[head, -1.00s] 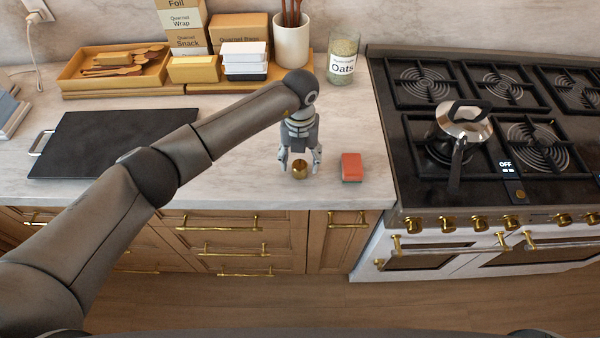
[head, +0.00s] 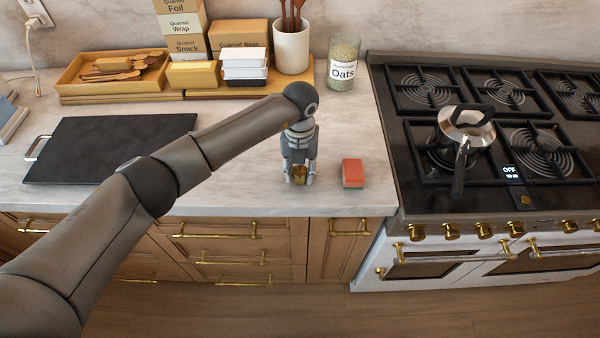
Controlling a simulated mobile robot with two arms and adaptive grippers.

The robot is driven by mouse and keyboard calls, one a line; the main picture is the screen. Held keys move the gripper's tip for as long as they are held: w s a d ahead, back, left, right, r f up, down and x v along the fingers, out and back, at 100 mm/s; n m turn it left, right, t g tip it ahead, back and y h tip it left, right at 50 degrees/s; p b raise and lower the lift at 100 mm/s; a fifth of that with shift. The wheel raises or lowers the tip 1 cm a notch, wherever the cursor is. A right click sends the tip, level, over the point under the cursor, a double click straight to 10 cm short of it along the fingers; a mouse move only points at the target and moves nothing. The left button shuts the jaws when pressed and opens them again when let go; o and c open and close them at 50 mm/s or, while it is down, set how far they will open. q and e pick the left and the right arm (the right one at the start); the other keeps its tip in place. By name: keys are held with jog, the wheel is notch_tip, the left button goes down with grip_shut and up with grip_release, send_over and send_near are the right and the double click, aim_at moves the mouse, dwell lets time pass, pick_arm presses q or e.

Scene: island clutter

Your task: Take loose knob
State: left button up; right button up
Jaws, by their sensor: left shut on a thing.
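The loose knob (head: 300,173) is a small round brass-coloured piece at the front of the marble counter. My left gripper (head: 299,178) points down over it and is shut on it, with a finger on each side. The fingers hide part of the knob. I cannot tell whether the knob touches the counter. My right gripper is not in the head view.
A red sponge (head: 352,172) lies just right of the gripper. A black board (head: 105,147) lies left. A wooden tray (head: 75,84), an oats jar (head: 343,70) and boxes line the back.

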aim_at(299, 170)
pick_arm(q)
jog(key=shift+r+p, duration=1.15)
jog(key=shift+r, duration=0.85)
